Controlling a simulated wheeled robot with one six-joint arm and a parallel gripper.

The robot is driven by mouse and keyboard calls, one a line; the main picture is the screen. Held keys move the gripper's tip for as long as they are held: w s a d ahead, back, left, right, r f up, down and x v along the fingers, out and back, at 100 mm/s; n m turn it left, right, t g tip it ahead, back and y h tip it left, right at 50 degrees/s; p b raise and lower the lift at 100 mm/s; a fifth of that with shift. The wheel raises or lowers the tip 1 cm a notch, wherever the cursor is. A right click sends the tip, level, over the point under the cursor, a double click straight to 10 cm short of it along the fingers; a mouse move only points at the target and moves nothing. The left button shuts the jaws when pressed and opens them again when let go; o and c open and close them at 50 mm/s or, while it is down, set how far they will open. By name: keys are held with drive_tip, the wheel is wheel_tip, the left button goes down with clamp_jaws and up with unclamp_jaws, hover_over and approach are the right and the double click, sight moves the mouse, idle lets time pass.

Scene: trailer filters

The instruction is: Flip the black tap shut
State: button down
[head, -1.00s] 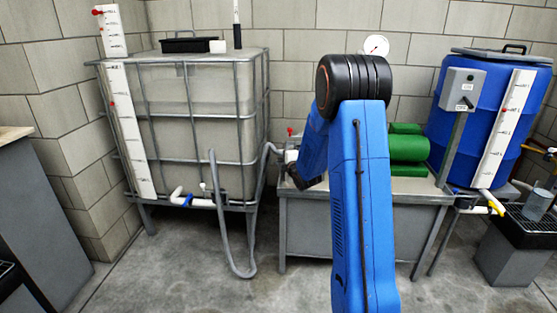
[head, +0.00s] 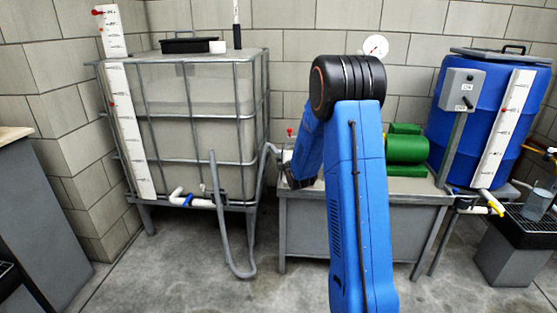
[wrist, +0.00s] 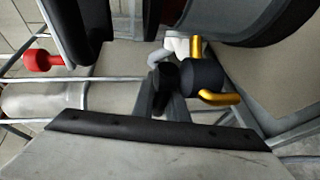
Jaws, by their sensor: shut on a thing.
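The black tap (wrist: 204,77) shows right of centre in the wrist view as a dark rounded body with brass-coloured pieces above and beside it. My gripper (wrist: 164,80) is just left of that body, its short fingers together and shut on a dark piece that looks like the tap's handle. The fingers cover most of that piece, so its angle is hard to tell. In the head view my blue arm reaches down to the left end of the metal bench (head: 365,212). The arm hides the tap and fingertips there.
A red tap handle (wrist: 42,60) is at left in the wrist view. A caged tank (head: 195,120) with a grey hose (head: 222,225) stands left of the bench. A blue drum (head: 440,120) stands right. The floor in front is open.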

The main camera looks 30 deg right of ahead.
drive_tip(key=shift+d+h, duration=0.1)
drive_tip(key=shift+h, duration=0.2)
drive_tip(key=c, duration=1.8)
unclamp_jaws()
drive_tip(key=shift+o, duration=0.2)
drive_tip(key=v, duration=1.7)
drive_tip(key=shift+s+r, duration=0.2)
